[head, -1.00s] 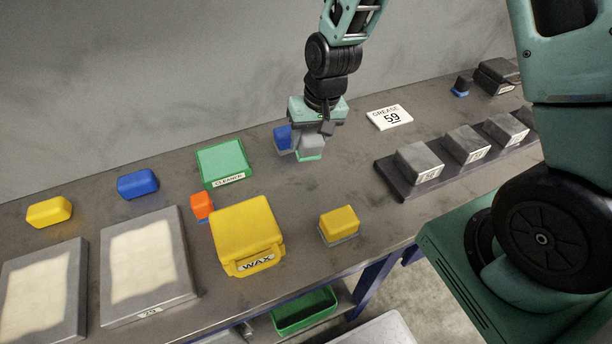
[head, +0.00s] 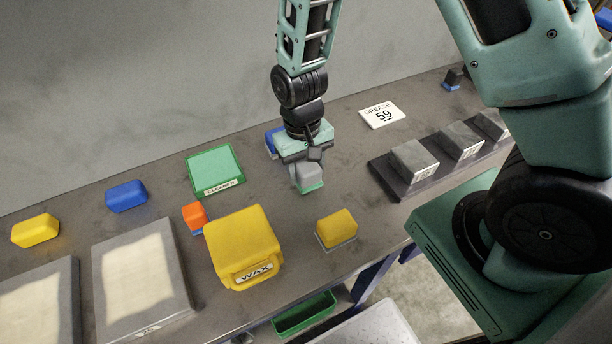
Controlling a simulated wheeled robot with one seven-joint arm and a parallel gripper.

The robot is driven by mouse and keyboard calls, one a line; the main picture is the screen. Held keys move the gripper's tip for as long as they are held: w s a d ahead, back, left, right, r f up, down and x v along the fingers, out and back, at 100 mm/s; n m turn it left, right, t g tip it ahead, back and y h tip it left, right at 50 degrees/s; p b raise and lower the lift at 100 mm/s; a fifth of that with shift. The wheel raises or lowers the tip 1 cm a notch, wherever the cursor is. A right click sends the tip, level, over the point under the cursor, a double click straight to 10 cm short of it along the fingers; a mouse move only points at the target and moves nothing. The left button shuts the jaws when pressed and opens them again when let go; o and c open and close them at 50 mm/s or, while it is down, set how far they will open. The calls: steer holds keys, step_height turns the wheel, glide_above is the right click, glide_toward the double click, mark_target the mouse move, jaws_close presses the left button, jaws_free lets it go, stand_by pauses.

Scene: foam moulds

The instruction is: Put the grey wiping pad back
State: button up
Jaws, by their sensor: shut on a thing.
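The grey wiping pad (head: 307,176), a grey block with a green underside, is held below my gripper (head: 307,160). My gripper is shut on it, and the jaws hide its upper part. Whether its underside touches the bench or hangs just above it, I cannot tell. The pad is over bare bench, right of the green CLEANER case (head: 214,167) and behind a yellow pad with a grey underside (head: 337,226). A blue pad (head: 272,137) stands just behind my gripper, partly hidden by it.
The yellow WAX case (head: 242,240) and a small orange pad (head: 194,214) stand front left. A blue block (head: 126,196), a yellow block (head: 36,230) and pale-filled moulds (head: 145,280) lie left. A GREASE card (head: 381,114) and a dark rack (head: 394,182) with grey blocks lie right.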

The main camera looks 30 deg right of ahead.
steer(key=shift+f, duration=1.8)
steer(key=o, duration=0.9)
steer(key=shift+r, duration=0.1)
steer(key=r, duration=0.4)
steer(key=w+r+b, duration=0.1)
steer(key=r, duration=0.6)
steer(key=shift+w+r, duration=0.2)
steer(key=shift+r, duration=0.1)
steer(key=s+a+r+n, duration=0.2)
steer(key=s+r, duration=0.1)
steer(key=s, duration=0.2)
steer(key=s+a+r+n+t, duration=0.1)
steer(key=s+a+r+n, duration=0.1)
steer(key=s, duration=0.4)
steer(key=s+a+r+n, duration=0.2)
steer(key=s+r+n, duration=0.1)
steer(key=s+r, duration=0.2)
steer(key=shift+s+a+r+n+y, duration=0.2)
steer(key=shift+s+n+y, duration=0.15)
steer(key=shift+s, duration=0.2)
